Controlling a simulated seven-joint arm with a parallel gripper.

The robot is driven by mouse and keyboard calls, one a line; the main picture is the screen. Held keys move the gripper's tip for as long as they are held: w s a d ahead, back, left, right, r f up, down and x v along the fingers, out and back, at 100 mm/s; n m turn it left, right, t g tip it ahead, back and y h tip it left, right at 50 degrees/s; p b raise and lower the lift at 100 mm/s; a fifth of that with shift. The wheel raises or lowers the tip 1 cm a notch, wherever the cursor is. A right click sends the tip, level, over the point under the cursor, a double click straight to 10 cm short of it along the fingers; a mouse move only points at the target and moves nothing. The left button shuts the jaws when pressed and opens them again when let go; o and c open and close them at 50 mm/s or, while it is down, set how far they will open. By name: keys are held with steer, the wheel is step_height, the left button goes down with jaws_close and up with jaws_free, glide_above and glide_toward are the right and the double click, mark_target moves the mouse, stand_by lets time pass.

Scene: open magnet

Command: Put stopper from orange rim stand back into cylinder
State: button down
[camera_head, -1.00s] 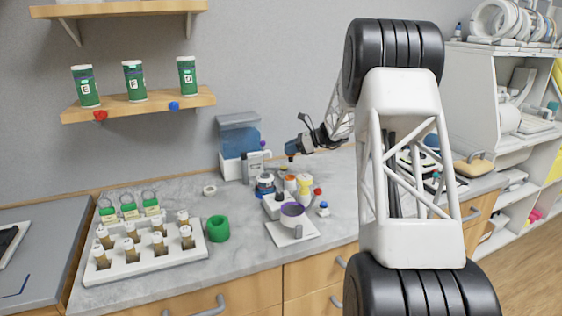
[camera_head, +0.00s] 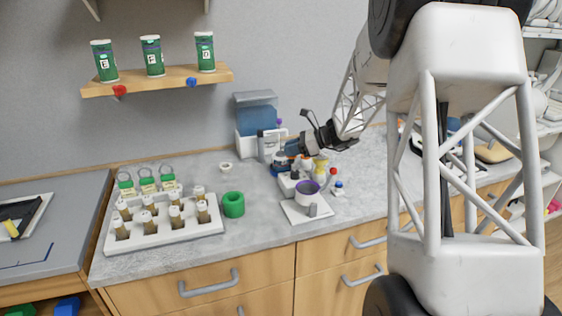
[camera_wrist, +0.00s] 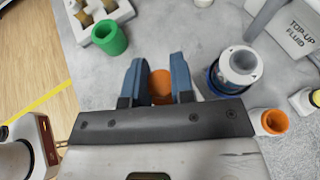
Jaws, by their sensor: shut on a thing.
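My gripper (camera_wrist: 158,64) has its two blue fingers shut on an orange stopper (camera_wrist: 161,88), seen between them in the wrist view. In the head view my gripper (camera_head: 291,150) is low over the group of small vessels on the counter and hides part of them. The orange rim stand (camera_wrist: 271,122), a white body with an orange ring, is right of the gripper in the wrist view. A grey-white open cylinder (camera_wrist: 239,64) with a dark blue base stands right of the fingers, apart from them. I cannot tell how high the stopper is above the counter.
A green ring (camera_head: 233,205) and a white rack (camera_head: 165,233) of vials stand left. A purple-rimmed cup (camera_head: 307,190) is in front of the vessels. A top-up fluid container (camera_wrist: 290,28) stands behind the cylinder. Bare counter (camera_head: 262,215) lies between the green ring and cup.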

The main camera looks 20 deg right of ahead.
steer(key=shift+s+a+f, duration=0.15)
steer(key=shift+s+a, duration=0.35)
steer(key=shift+s, duration=0.2)
steer(key=shift+s+a+f, duration=0.1)
steer(key=shift+s+a, duration=0.4)
steer(key=shift+s, duration=0.15)
glide_above(281, 162)
steer(key=w, duration=0.3)
steer(key=shift+s+d+f, duration=0.25)
steer(key=shift+d+f, duration=0.15)
steer(key=shift+f, duration=0.3)
steer(key=shift+w, duration=0.1)
steer(key=shift+w+d+f, duration=0.1)
steer(key=shift+w+f, duration=0.05)
steer(key=shift+f, duration=0.75)
steer(key=shift+w+f, duration=0.15)
steer(key=shift+f, duration=0.75)
steer(key=shift+f, duration=0.15)
steer(key=c, duration=1)
jaws_free()
